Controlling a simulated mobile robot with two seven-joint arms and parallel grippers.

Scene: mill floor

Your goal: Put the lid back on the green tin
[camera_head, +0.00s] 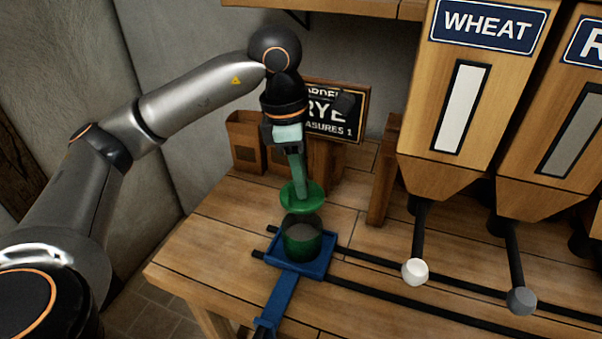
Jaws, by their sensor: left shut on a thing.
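The green tin (302,245) stands upright and open on a blue tray (318,268). Dark grey content or shadow shows inside its rim. The green lid (302,197) is a flat disc above the tin, apart from it. My left gripper (297,172) points down and is shut on the lid's upper side, holding it over the tin's back edge. The exact grip on the lid is partly hidden by the fingers. My right gripper is not in view.
The blue tray has a handle (275,303) toward the front and sits at dark rails (420,308) along the wooden table (210,235). A WHEAT hopper (465,105) with a white-knobbed lever (414,271) stands right. An order board (338,110) and wooden bins (246,140) stand behind.

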